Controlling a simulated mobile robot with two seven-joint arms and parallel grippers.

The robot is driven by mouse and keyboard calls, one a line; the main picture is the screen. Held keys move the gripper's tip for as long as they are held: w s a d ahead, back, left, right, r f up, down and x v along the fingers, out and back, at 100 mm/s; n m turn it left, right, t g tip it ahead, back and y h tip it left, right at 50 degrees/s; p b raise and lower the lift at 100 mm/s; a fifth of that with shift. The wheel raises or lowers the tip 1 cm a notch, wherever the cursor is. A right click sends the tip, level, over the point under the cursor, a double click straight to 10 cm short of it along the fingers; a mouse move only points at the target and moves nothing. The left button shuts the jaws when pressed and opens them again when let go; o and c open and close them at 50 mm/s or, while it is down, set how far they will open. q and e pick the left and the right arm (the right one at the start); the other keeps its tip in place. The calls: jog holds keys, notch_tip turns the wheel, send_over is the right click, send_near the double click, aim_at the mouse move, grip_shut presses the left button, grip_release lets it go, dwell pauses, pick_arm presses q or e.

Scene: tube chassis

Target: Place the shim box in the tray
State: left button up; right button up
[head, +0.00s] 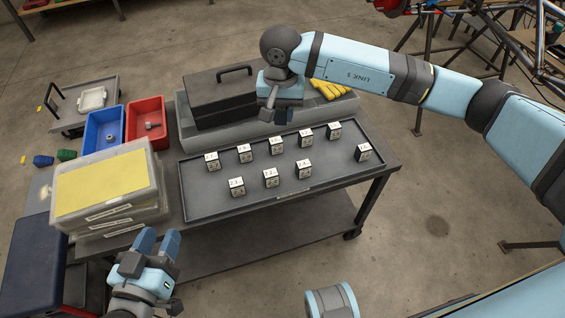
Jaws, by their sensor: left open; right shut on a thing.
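The dark grey tray (330,183) lies on the cart and holds several small dark shim boxes with white numbered tops. A back row runs from one box (212,162) to another (334,130). In the front row a gap lies between one box (304,169) and the rightmost box (363,152). My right gripper (273,115) points down over the back edge of the tray. It is shut on a small dark thing, probably a shim box, mostly hidden by the fingers. My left gripper (158,242) is open and empty, in front of the cart's left end.
A black case (218,95) and yellow gloves (328,90) lie behind the tray. Blue (103,130) and red (146,122) bins and stacked clear boxes with a yellow top (103,184) stand to the left. Floor right of the cart is open.

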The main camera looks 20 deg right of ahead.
jog(key=b, duration=0.2)
send_over(282, 164)
notch_tip(282, 164, down, 13)
jog(key=shift+a+r, duration=0.1)
jog(key=shift+r, duration=0.05)
notch_tip(282, 164, down, 4)
jog(key=shift+f+b, duration=0.1)
jog(key=shift+b, duration=0.65)
jog(key=shift+f, duration=0.25)
pick_arm(q)
notch_tip(282, 164, up, 6)
jog(key=d+t+h, duration=0.2)
jog(key=t, duration=0.1)
jog(key=shift+h, duration=0.3)
pick_arm(e)
jog(key=o, duration=0.9)
pick_arm(q)
jog(key=shift+d, duration=0.1)
pick_arm(e)
jog(key=shift+o, duration=0.2)
